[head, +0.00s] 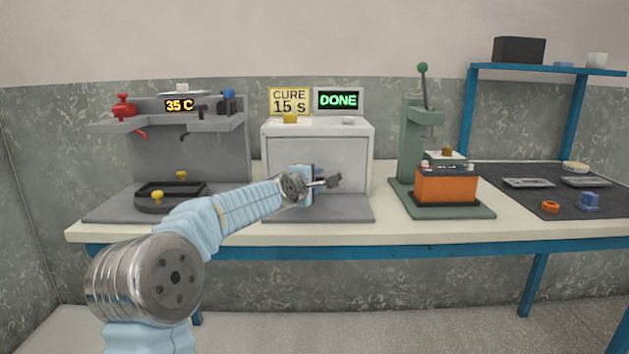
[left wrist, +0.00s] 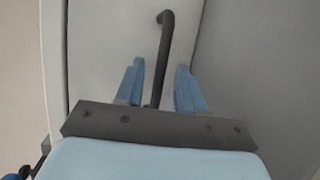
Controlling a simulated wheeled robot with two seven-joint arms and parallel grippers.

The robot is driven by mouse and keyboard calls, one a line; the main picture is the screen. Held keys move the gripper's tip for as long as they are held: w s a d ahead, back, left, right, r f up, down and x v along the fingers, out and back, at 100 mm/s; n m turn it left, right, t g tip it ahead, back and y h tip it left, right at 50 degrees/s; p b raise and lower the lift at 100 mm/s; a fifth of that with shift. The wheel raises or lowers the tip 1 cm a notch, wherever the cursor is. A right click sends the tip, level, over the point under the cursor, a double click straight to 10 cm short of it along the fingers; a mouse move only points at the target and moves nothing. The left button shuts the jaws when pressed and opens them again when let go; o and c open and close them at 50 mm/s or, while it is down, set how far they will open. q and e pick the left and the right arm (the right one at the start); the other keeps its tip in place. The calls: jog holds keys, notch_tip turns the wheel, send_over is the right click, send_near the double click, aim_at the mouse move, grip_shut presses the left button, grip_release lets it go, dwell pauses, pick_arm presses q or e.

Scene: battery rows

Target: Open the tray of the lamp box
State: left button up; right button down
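The lamp box (head: 318,143) is a white box at the middle of the table, with a closed-looking front panel (head: 335,160). In the left wrist view, the two blue fingers of my left gripper (left wrist: 160,72) stand apart on either side of a thin dark bar handle (left wrist: 165,45) on a white face (left wrist: 110,45). Gaps show between the handle and both fingers. My right gripper is in neither view.
A "DONE" display (head: 338,100) and a "CURE 15 s" sign (head: 289,101) stand atop the lamp box. A grey station (head: 190,150) is on the left. A green lever press (head: 415,150) with an orange block (head: 446,186) is on the right, beside a dark mat (head: 520,200).

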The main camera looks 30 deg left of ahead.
pick_arm(q)
grip_shut()
